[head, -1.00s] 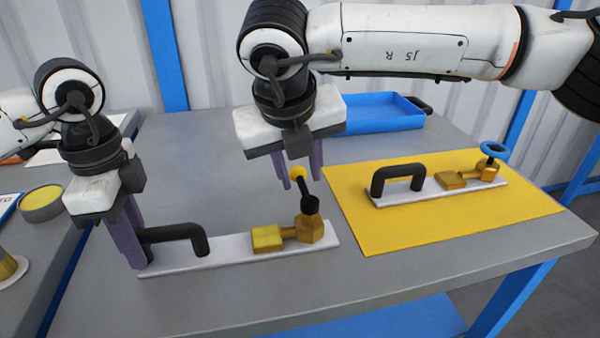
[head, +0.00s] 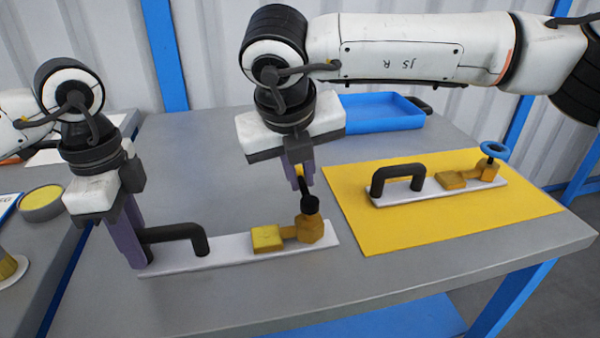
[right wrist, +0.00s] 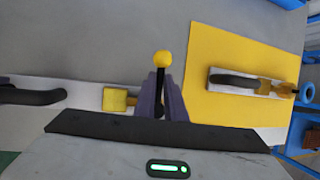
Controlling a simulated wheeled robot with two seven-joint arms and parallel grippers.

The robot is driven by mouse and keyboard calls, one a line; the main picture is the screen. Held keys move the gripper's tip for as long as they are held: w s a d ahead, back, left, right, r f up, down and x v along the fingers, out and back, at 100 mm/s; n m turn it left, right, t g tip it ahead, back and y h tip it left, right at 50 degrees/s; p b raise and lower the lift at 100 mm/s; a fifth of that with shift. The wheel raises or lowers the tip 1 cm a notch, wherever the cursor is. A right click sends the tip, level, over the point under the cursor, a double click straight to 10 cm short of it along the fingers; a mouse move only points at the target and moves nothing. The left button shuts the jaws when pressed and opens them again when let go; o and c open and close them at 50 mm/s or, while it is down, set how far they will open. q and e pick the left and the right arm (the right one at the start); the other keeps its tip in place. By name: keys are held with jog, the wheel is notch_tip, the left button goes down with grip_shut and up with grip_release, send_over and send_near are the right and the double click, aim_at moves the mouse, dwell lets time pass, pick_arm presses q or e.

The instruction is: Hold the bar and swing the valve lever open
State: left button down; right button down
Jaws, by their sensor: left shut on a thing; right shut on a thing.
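The near valve assembly has a pale base plate (head: 220,255) on the grey table, with a black bar (head: 178,232), a yellow block and a brass valve body (head: 311,229). Its black lever (head: 309,203) with a yellow knob stands up from the valve. My left gripper (head: 136,258) is shut on the bar at its left end. My right gripper (head: 304,184) is shut on the lever near its top, partly covering the knob. In the right wrist view the yellow knob (right wrist: 162,58) shows beyond the purple fingers (right wrist: 163,98).
A second plate (head: 435,190) with a black handle (head: 398,178) and a blue handwheel valve (head: 494,150) lies on a yellow mat (head: 400,235) at the right. A blue tray (head: 375,112) stands at the back. A round yellow-topped tin (head: 42,203) is at the left.

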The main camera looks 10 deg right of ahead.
jog(key=shift+d, duration=0.1)
jog(key=d+m+g+h, duration=0.1)
jog(key=m, duration=0.3)
jog(key=s+d+m+g+h, duration=0.1)
jog(key=m+g, duration=0.1)
jog(key=m, duration=0.3)
jog(key=s+d+m+g, duration=0.1)
jog(key=d+m, duration=0.1)
jog(key=m, duration=0.2)
jog(key=shift+m+g+h, duration=0.4)
jog(key=shift+s+d+m+g, duration=0.1)
jog(key=shift+s+m+g, duration=0.3)
jog(key=shift+m, duration=0.65)
jog(key=shift+s+d+m+g, duration=0.1)
jog(key=shift+s+m+g, duration=0.3)
jog(key=shift+m, duration=0.65)
jog(key=shift+y, duration=0.3)
jog(key=c, duration=1.8)
grip_release()
